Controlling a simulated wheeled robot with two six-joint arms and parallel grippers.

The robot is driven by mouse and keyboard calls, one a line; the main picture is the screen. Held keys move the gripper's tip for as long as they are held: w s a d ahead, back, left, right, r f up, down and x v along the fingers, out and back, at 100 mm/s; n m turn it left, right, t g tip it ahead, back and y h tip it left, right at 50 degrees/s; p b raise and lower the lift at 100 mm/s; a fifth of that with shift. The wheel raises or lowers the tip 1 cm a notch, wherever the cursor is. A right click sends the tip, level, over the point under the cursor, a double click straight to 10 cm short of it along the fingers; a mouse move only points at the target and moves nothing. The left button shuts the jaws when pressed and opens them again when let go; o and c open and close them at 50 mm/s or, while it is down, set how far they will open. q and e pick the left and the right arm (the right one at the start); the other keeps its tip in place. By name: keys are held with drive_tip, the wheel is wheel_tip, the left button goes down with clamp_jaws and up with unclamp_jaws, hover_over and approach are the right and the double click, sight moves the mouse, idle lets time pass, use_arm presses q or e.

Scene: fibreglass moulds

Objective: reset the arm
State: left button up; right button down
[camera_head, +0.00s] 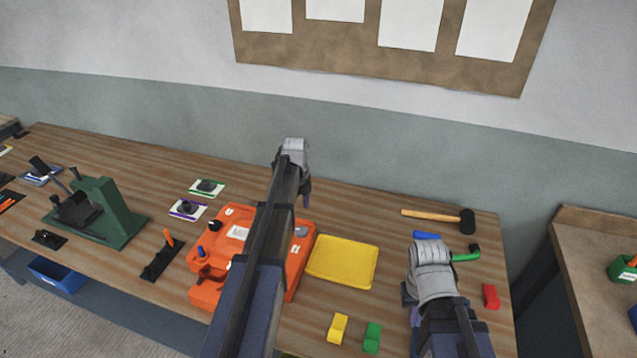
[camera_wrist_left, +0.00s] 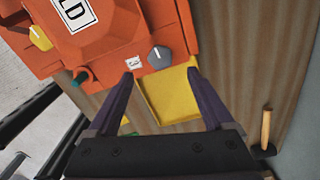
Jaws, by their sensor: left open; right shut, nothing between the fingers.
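My left arm (camera_head: 262,245) reaches across the bench above the orange mould machine (camera_head: 205,292). My left gripper (camera_head: 306,190) points downward near the machine's far right corner, mostly hidden behind its own wrist. In the left wrist view the left gripper (camera_wrist_left: 160,75) is open, with two dark purple fingers apart and nothing between them. The machine's grey knob (camera_wrist_left: 159,57) and the yellow tray (camera_wrist_left: 172,98) lie below and beyond the fingers. My right gripper (camera_head: 407,296) is at the bench's right part, low in the head view, largely covered by its grey wrist; it is shut and empty.
The yellow tray (camera_head: 342,262) lies right of the machine. A hammer (camera_head: 440,217), a green piece (camera_head: 467,255), a blue block (camera_head: 426,236), a red block (camera_head: 490,296), a yellow block (camera_head: 338,328) and a green block (camera_head: 372,337) surround my right gripper. A green press (camera_head: 112,215) stands left.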

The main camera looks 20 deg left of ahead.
use_arm(q)
drive_tip(key=s+d+f+n+b, duration=0.2)
drive_tip(key=s+d+n, duration=0.6)
drive_tip(key=s+d, duration=0.3)
drive_tip(key=s+d+f+n+y+b, duration=0.1)
drive_tip(key=s+d+f+n+b, duration=0.2)
drive_tip(key=s+d+n, duration=0.5)
drive_tip(key=shift+s+d, duration=2.25)
drive_tip(key=shift+d, duration=1.9)
